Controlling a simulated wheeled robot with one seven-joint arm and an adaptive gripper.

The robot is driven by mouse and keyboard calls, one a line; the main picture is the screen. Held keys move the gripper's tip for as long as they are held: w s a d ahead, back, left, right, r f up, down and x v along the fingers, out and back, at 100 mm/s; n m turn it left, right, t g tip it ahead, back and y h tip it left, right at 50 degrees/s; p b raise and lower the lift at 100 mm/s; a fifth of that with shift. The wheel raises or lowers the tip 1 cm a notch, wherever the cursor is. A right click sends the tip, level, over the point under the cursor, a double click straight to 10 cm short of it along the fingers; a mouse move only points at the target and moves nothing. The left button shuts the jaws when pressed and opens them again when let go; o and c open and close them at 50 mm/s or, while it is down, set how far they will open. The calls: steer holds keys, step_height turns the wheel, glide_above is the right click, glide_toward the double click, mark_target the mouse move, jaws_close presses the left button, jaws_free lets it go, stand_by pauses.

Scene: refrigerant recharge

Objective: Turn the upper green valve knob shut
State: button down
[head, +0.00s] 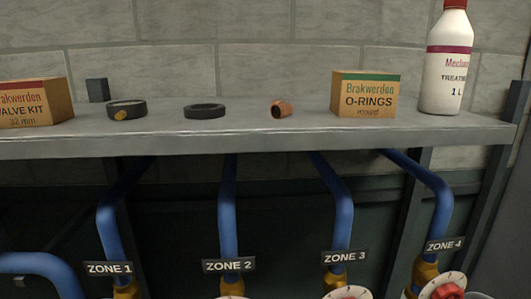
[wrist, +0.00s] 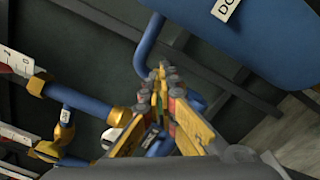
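In the wrist view my gripper (wrist: 166,84) has yellow fingers with grey joints, and their tips lie close together in the middle of the picture. A small green patch (wrist: 163,87) shows between the fingertips. It may be part of the green valve knob, but the fingers hide most of it. I cannot tell whether the fingers touch it or are shut on it. In the head view neither my gripper nor a green knob shows.
Blue pipes (wrist: 95,101) with brass fittings (wrist: 118,117) run left of my gripper, and a large blue vessel (wrist: 250,35) stands at upper right. In the head view a grey shelf (head: 250,143) holds boxes, rings and a bottle (head: 447,70). Red knobs (head: 447,291) sit below.

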steer(key=shift+w+a+f, duration=0.1)
steer(key=shift+w+f, duration=0.05)
steer(key=shift+w, duration=0.15)
steer(key=shift+w+f+y+b, duration=0.2)
steer(key=shift+f+y+b, duration=0.15)
steer(key=shift+b, duration=0.2)
steer(key=shift+f, duration=0.2)
steer(key=shift+s+d+f+b, duration=0.15)
steer(key=shift+d+f+b, duration=0.1)
steer(key=shift+f+b, duration=0.35)
steer(key=shift+s+f+b, duration=0.1)
steer(key=shift+f+b, duration=0.1)
steer(key=shift+b, duration=0.2)
steer(key=shift+d, duration=0.15)
